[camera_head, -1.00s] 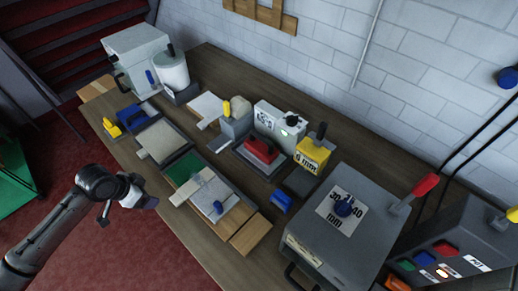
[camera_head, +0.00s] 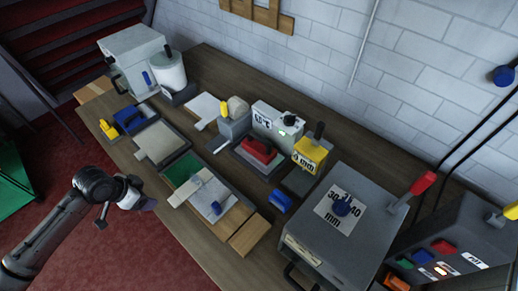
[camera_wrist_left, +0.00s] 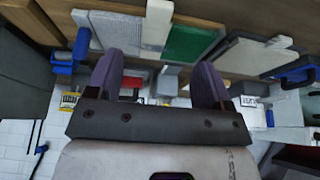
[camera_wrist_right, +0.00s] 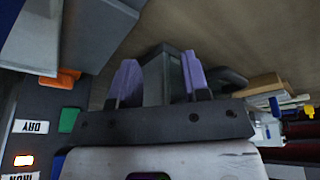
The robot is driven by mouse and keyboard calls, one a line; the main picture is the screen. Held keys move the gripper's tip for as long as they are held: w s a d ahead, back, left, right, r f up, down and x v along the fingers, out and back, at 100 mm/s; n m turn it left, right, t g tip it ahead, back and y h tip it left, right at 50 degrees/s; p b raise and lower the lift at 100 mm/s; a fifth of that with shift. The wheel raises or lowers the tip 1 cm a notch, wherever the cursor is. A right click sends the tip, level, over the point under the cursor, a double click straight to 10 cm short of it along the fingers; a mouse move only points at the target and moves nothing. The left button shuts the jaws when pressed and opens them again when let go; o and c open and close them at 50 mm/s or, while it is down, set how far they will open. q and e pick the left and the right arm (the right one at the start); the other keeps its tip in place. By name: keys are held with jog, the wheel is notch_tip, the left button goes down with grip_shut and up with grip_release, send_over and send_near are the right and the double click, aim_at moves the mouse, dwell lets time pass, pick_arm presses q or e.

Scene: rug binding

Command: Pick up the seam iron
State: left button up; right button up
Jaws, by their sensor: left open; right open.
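What looks like the seam iron is a red block-shaped tool (camera_head: 257,150) resting on a dark grey stand beside the white box marked in °C (camera_head: 268,124), in the head view. My left gripper (camera_head: 147,204) is at the near left, off the bench's front edge and well apart from the red tool. In the left wrist view its two purple fingers (camera_wrist_left: 158,85) are spread with nothing held between them. My right gripper does not show in the head view. In the right wrist view its purple fingers (camera_wrist_right: 160,80) are apart and hold nothing.
A large grey press (camera_head: 320,255) with a red-handled lever stands at the right. A yellow block (camera_head: 311,154) and a blue piece (camera_head: 280,200) are near the iron. Trays with a green panel (camera_head: 181,168) lie at the front. A control panel (camera_head: 450,262) is at far right.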

pick_arm(q)
jog(key=c, duration=0.8)
